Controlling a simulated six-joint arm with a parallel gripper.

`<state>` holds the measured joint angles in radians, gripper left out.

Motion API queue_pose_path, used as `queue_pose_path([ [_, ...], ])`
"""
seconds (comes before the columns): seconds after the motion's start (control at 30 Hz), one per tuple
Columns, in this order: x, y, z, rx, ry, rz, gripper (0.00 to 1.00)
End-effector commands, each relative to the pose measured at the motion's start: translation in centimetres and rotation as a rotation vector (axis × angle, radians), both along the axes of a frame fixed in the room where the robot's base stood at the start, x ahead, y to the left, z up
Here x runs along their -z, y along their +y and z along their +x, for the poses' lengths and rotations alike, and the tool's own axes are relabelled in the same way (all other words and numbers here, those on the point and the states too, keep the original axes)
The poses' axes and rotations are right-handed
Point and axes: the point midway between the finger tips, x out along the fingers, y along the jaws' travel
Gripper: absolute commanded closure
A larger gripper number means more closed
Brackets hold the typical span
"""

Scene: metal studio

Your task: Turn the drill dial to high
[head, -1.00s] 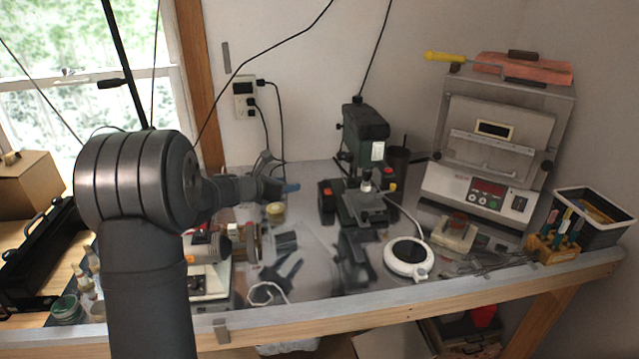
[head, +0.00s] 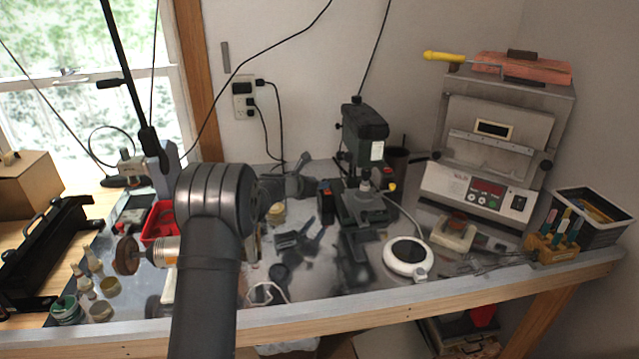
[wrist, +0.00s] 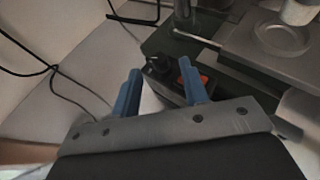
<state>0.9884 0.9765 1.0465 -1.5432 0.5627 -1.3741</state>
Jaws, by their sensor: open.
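The green drill press (head: 365,140) stands at the back middle of the bench. A small dark control box (head: 326,205) sits at the left of its base. In the wrist view the box carries a black round dial (wrist: 157,64) and an orange-red switch (wrist: 200,82) to its right. My gripper (wrist: 158,68) is open and empty, its two blue fingers pointing toward the box. The dial appears between the fingertips in the picture; whether they touch it I cannot tell. The right finger hides part of the switch. The dial's markings cannot be read.
The drill's metal table (wrist: 280,40) and base are right of the gripper in the wrist view. A round white device (head: 408,257) with a cable stands in front of the drill. Black cables (head: 268,130) hang from the wall socket. A furnace-like box (head: 495,140) stands at right.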

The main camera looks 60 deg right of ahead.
Motion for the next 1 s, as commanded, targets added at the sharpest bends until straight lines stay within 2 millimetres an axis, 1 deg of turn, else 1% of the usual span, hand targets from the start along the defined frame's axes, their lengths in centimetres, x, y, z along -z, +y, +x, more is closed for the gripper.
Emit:
queue_pose_path([
  [0.1,0.5,-1.1,0.0,0.0,0.0,0.0,0.59],
  [0.2,0.7,-1.5,-0.1,0.001,-0.001,0.0,0.59],
  [0.5,0.7,-1.7,-0.1,0.0,0.0,0.0,0.59],
  [0.53,0.7,-1.7,-0.1,0.0,0.0,0.0,0.61],
  [0.67,0.7,-1.7,-0.1,0.0,0.0,0.0,0.87],
  [0.7,0.7,-1.7,-0.1,0.0,0.0,0.0,0.95],
  [0.73,0.7,-1.7,-0.1,0.0,0.0,0.0,1.0],
  [1.0,0.7,-1.7,0.1,0.019,0.0,-0.001,1.0],
])
